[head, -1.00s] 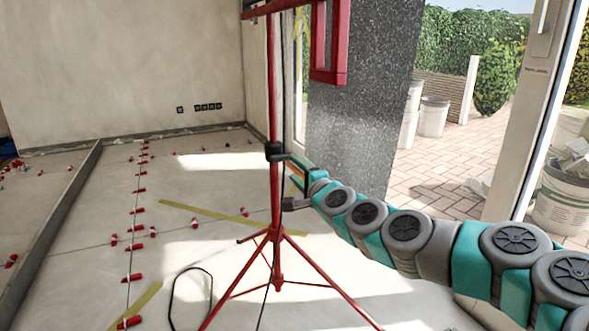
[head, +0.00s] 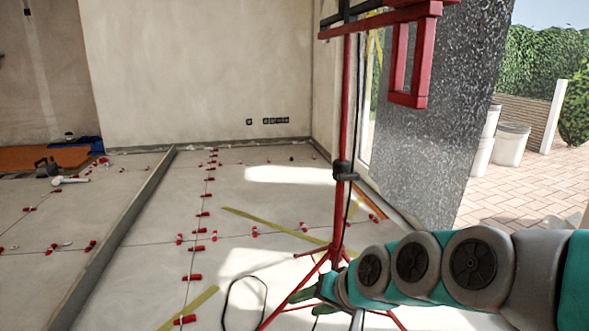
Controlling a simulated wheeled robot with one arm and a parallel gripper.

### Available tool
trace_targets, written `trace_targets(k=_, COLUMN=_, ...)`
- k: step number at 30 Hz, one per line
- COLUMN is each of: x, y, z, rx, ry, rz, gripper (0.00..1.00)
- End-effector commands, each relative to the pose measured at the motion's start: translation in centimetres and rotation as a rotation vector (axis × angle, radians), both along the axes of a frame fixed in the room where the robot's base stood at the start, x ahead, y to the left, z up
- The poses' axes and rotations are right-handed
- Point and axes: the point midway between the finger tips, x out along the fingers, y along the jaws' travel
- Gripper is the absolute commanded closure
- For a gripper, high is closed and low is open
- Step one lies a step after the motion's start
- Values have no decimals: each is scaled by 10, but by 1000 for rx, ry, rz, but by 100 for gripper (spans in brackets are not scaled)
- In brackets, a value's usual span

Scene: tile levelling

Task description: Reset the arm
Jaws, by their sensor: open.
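My gripper (head: 313,302) is at the lower middle of the head view, at the end of my grey and teal arm, which reaches in from the right edge. Its two fingers are apart and nothing shows between them. It points left, low in front of the legs of a red tripod stand (head: 345,98). I cannot tell whether it touches a leg. The stand is upright, with a black clamp (head: 343,170) on its pole and a red frame (head: 409,98) at its top. My arm hides part of the stand's legs.
Red levelling clips (head: 194,277) line the joints of the pale tiled floor. A low partition (head: 125,225) runs along the left. A black cable (head: 243,283) lies looped left of the stand. A dark speckled panel (head: 430,120) stands behind it, with buckets (head: 511,144) outside.

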Motion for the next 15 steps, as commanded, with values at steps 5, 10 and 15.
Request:
trace_targets(k=5, x=-91, y=-37, z=-44, rx=-269, ry=200, rz=126, gripper=48)
trace_targets(k=10, x=-163, y=-74, z=-64, rx=-428, ry=385, rz=188, gripper=48)
trace_targets(k=15, x=-218, y=-102, z=-70, rx=-520, ry=535, rz=212, gripper=48)
